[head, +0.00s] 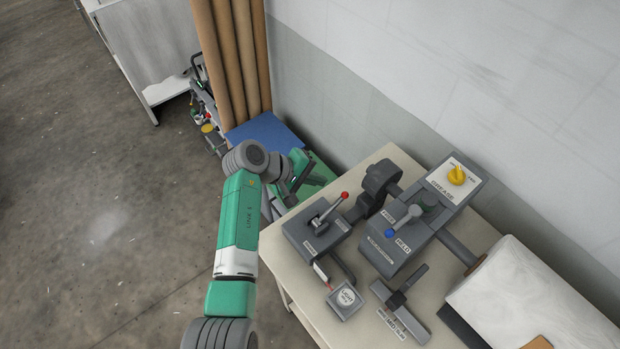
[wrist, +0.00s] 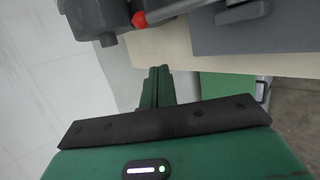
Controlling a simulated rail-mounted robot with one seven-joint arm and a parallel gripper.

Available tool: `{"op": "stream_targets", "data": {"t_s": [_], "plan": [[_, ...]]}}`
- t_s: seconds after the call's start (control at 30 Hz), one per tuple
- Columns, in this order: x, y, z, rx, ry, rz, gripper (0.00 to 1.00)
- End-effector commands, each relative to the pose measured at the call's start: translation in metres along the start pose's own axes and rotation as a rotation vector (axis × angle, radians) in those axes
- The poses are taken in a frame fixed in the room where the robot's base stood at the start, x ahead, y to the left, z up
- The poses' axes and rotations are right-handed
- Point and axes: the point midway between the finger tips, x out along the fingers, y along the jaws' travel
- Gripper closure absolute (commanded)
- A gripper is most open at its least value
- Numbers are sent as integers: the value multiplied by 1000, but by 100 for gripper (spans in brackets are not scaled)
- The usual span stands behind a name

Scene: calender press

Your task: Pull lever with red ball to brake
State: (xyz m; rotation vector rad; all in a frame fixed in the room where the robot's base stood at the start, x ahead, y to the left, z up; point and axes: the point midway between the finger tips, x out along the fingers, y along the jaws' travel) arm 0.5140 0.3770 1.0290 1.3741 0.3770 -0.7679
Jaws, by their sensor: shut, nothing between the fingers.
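The lever with the red ball (head: 345,195) stands on a grey box at the left end of the press on the beige table. The shaft leans up to the right in the head view. In the wrist view the red ball (wrist: 139,19) shows near the top edge, with its grey shaft running to the right. My gripper (head: 319,180) is at the table's far left edge, just beyond the ball. In the wrist view my gripper (wrist: 158,72) has its green fingers shut together and empty, pointing toward the ball with a gap between.
A yellow knob (head: 457,175) sits on the grease box behind. A white roll (head: 535,300) lies at the right. A wall runs behind the table (head: 305,305); open floor lies left.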

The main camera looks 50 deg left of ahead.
Motion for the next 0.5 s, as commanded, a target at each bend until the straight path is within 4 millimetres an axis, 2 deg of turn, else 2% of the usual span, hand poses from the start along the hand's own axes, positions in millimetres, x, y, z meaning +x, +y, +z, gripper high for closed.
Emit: {"op": "stream_targets", "data": {"t_s": [0.03,0.23,0.3,0.5], "plan": [[11,-1,0,-1,-2,-1,100],[48,-2,0,0,-1,-1,100],[40,1,11,1,2,0,100],[33,1,33,0,1,0,100]]}}
